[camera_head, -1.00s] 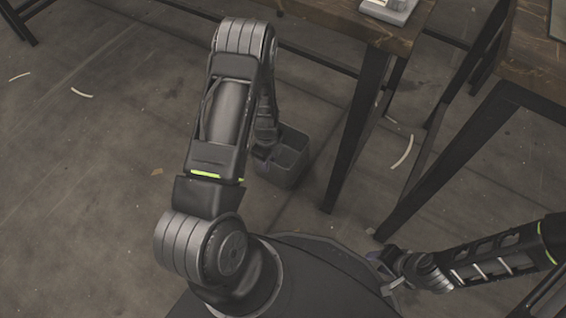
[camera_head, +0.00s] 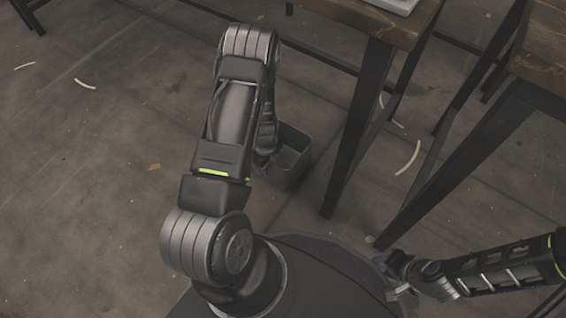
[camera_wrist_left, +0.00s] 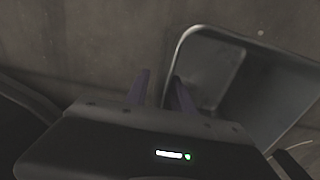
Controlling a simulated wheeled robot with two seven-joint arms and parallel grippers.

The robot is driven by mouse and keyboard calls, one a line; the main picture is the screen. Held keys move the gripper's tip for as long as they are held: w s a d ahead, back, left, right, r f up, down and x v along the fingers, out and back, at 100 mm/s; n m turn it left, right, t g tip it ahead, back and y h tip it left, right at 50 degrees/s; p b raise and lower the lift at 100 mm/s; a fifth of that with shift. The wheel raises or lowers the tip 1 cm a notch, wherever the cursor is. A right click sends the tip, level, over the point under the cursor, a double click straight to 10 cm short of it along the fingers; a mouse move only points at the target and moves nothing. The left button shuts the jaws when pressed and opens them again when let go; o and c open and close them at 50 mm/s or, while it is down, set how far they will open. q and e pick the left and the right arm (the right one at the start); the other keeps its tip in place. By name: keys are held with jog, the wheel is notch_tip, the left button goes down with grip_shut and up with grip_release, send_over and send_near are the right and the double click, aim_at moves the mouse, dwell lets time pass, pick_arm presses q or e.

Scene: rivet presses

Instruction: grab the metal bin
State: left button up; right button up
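The metal bin (camera_head: 296,175) is a grey, open-topped box on the floor beside a table leg, partly hidden by my left arm in the head view. In the left wrist view the bin (camera_wrist_left: 225,70) fills the upper right, with its rim nearest my fingers. My left gripper (camera_wrist_left: 160,92) is at the bin's left wall. Its two fingers stand apart, one outside the wall and one over the inner side. I cannot tell whether either touches it. The left gripper is hidden in the head view. My right gripper (camera_head: 394,272) is low on the right; its fingers are unclear.
A wooden table (camera_head: 385,28) with dark metal legs stands just right of the bin, one leg (camera_head: 350,140) close to it. A second table (camera_head: 545,55) is further right. Pale curved strips (camera_head: 408,158) lie on the floor. Floor left of the bin is mostly clear.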

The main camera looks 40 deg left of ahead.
dwell(0.4)
pick_arm(q)
grip_shut()
jog(key=shift+w, duration=0.1)
dwell(1.2)
